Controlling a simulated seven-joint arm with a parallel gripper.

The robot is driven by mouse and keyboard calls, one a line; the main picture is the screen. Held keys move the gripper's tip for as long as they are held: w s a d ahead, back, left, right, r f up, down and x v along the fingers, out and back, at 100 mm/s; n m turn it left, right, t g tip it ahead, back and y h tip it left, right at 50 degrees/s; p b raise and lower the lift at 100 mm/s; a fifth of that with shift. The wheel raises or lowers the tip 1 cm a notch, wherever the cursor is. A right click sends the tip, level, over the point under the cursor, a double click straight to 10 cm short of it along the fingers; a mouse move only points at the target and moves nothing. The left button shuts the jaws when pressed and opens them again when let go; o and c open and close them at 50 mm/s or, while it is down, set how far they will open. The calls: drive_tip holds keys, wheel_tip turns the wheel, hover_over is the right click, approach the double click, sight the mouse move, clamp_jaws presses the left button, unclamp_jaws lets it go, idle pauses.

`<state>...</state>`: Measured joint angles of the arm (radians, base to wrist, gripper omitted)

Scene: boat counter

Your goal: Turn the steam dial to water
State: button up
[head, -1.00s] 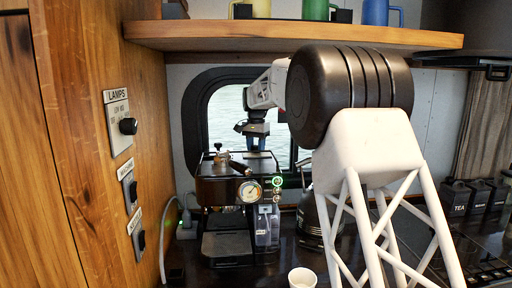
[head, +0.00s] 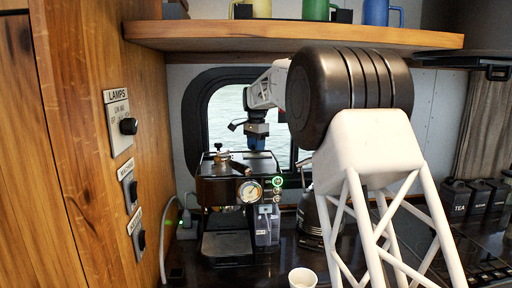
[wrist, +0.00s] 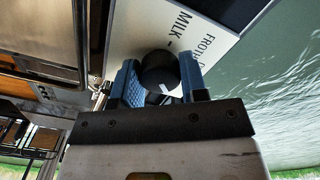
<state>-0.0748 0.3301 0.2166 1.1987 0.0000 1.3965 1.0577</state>
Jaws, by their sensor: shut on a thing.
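The steam dial (wrist: 158,72) is a round black knob with a white pointer mark, on a pale panel (wrist: 150,25). In the wrist view, the blue fingers of my gripper (wrist: 162,78) stand on either side of the knob and are shut on it. Panel lettering reads "MILK" and part of "FROTH"; I see no water label. In the head view my gripper (head: 257,142) points down behind the top of the coffee machine (head: 218,190). The dial cannot be made out there.
A pressure gauge (head: 250,191) and green-lit buttons are on the machine's front. A white cup (head: 302,278) stands on the counter, with a metal pot (head: 308,214) behind it. A shelf (head: 290,36) with mugs hangs above the arm. Wall switches (head: 128,126) are at left.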

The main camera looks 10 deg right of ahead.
drive_tip(key=o, duration=0.9)
drive_tip(key=shift+r, duration=0.1)
drive_tip(key=shift+r, duration=3.9)
drive_tip(key=shift+s, duration=0.1)
